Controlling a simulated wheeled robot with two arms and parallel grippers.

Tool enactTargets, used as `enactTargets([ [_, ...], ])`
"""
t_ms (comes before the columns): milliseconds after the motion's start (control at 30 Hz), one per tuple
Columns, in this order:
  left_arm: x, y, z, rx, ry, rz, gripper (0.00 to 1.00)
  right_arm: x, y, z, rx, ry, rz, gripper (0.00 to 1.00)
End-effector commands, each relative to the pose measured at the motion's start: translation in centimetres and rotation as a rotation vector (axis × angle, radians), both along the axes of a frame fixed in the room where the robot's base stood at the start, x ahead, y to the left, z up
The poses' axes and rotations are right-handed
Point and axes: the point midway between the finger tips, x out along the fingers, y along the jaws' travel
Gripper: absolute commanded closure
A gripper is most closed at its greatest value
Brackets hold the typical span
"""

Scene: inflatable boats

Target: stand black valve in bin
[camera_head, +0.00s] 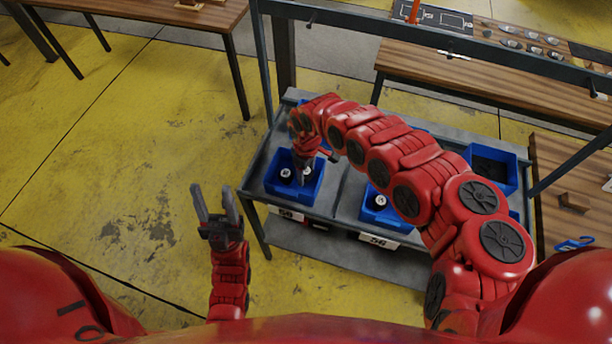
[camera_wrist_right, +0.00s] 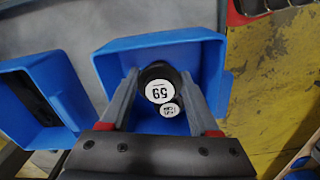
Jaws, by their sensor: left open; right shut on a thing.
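My right gripper (camera_wrist_right: 160,82) is shut on a black valve (camera_wrist_right: 158,72) with a round white label reading 59. The valve is upright between the fingertips, over or inside a blue bin (camera_wrist_right: 160,42). A second, smaller-looking white-topped piece (camera_wrist_right: 170,110) shows beside it. In the head view the right gripper (camera_head: 302,176) points down into the left front blue bin (camera_head: 280,194), where two white tops show. Whether the held valve touches the bin floor cannot be told. My left gripper (camera_head: 215,198) is open and empty, left of the rack.
The bin stands on a grey rack shelf (camera_head: 336,205) with tags below it. Another blue bin (camera_head: 371,216) holds a white-topped piece. A further blue bin (camera_head: 512,170) is at the right. Rack posts and an upper rail (camera_head: 420,42) surround the arm. Wooden tables stand behind.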

Motion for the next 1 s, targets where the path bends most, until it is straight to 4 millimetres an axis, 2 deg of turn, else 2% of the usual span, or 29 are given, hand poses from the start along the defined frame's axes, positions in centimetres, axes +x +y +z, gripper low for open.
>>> enactTargets([
  [300, 0.0, 0.0, 0.6, 0.000, 0.000, 0.000, 0.50, -0.3, 0.1, -3.4, 0.001, 0.003, 0.000, 1.00],
  [767, 0.0, 0.0, 0.0, 0.000, 0.000, 0.000, 0.50, -0.1, -0.1, -4.2, -0.003, 0.001, 0.000, 1.00],
  [800, 0.0, 0.0, 0.2, 0.000, 0.000, 0.000, 0.50, -0.1, -0.1, -4.0, -0.003, 0.001, 0.000, 0.31],
  [933, 0.0, 0.0, 0.2, 0.000, 0.000, 0.000, 0.50, -0.1, -0.1, -4.0, -0.003, 0.001, 0.000, 0.08],
  [1000, 0.0, 0.0, 0.2, 0.000, 0.000, 0.000, 0.50, -0.1, -0.1, -4.0, -0.003, 0.001, 0.000, 0.08],
])
